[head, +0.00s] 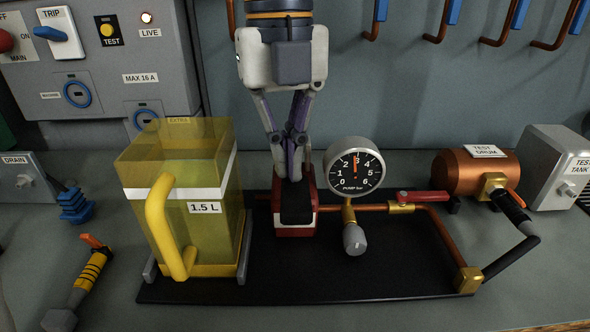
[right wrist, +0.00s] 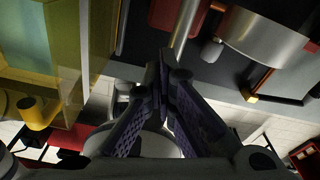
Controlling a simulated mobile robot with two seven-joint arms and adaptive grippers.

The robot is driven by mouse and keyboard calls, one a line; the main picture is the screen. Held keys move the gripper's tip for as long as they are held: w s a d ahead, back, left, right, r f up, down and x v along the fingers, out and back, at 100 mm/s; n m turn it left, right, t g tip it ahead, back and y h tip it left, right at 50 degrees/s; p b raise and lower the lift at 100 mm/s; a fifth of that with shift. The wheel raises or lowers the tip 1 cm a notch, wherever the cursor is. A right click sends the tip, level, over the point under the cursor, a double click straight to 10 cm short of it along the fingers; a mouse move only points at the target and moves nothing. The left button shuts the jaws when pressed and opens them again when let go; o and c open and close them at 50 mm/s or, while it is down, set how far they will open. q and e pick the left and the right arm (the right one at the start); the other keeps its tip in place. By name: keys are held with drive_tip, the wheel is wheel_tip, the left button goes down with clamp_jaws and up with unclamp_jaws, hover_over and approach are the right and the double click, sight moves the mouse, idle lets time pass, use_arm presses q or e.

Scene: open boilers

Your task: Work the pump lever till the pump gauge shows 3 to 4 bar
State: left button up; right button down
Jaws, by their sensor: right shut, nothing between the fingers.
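The pump gauge (head: 355,170) is a round dark dial marked 0 to 6 in the head view. Its orange needle points nearly straight up, at about 3. My right gripper (head: 297,176) is shut and empty, pointing down over a small red pump body with a black top (head: 296,204). Its fingertips are at or just above the black part; I cannot tell whether they touch. I cannot clearly make out the pump lever, which the gripper may partly hide. In the right wrist view, the fingers (right wrist: 163,65) are together. My left gripper is not in view.
A yellow see-through 1.5 L tank (head: 205,232) stands left of the pump on a black base plate (head: 380,285). Right of the gauge are a red-handled valve (head: 422,197), copper pipe and a copper test drum (head: 462,172).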

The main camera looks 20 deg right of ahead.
wheel_tip(320, 180, up, 12)
drive_tip(key=w, duration=0.1)
idle(1.0)
drive_tip(key=s, duration=0.1)
drive_tip(key=s+f, duration=0.1)
drive_tip(key=s, duration=0.1)
drive_tip(key=shift+s+f, duration=0.2)
drive_tip(key=shift+f, duration=0.15)
drive_tip(key=f, duration=0.6)
drive_tip(key=shift+s+f, duration=0.35)
drive_tip(key=shift+f, duration=0.15)
